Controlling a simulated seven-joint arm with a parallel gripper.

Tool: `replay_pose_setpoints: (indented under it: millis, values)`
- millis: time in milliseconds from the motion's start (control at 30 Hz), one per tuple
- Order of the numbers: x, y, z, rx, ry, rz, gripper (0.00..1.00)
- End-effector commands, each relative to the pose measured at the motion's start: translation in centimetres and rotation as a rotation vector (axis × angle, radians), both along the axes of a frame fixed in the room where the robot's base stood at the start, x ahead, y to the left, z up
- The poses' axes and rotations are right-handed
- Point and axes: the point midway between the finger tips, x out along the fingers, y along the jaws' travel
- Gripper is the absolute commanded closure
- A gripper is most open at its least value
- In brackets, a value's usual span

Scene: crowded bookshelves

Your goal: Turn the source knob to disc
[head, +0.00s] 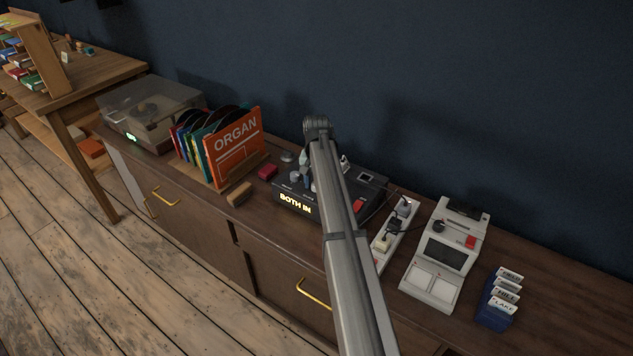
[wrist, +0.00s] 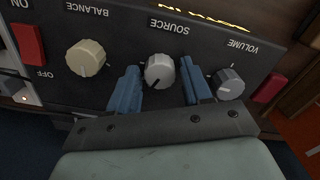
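The source knob (wrist: 160,71) is light grey, in the middle of the black panel (wrist: 113,93) in the wrist view, under the upside-down label SOURCE. Its dark pointer line points toward the lower left of that picture. My gripper (wrist: 159,66) is open, with one blue finger on each side of the source knob and a small gap visible on each side. In the head view the black device (head: 342,211) stands on the cabinet with its display (head: 295,204) reading BOTH IN. My arm hides much of it, and the source knob is hard to make out there.
The cream balance knob (wrist: 86,57) and the grey volume knob (wrist: 230,83) flank the source knob closely. A red switch (wrist: 28,45) sits beyond the balance knob. A turntable (head: 150,112), a record rack (head: 232,150) and a power strip (head: 397,232) share the cabinet top.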

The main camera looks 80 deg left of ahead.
Motion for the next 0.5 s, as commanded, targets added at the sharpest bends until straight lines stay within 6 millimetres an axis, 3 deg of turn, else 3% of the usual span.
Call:
replay_pose_setpoints:
  millis: [67,433,500]
  values:
    - [0.00,0.00,0.01,0.000,0.000,0.000,0.59]
    - [0.00,0.00,0.02,0.000,0.000,0.000,0.94]
    - [0.00,-0.01,0.02,0.000,0.000,0.002,0.95]
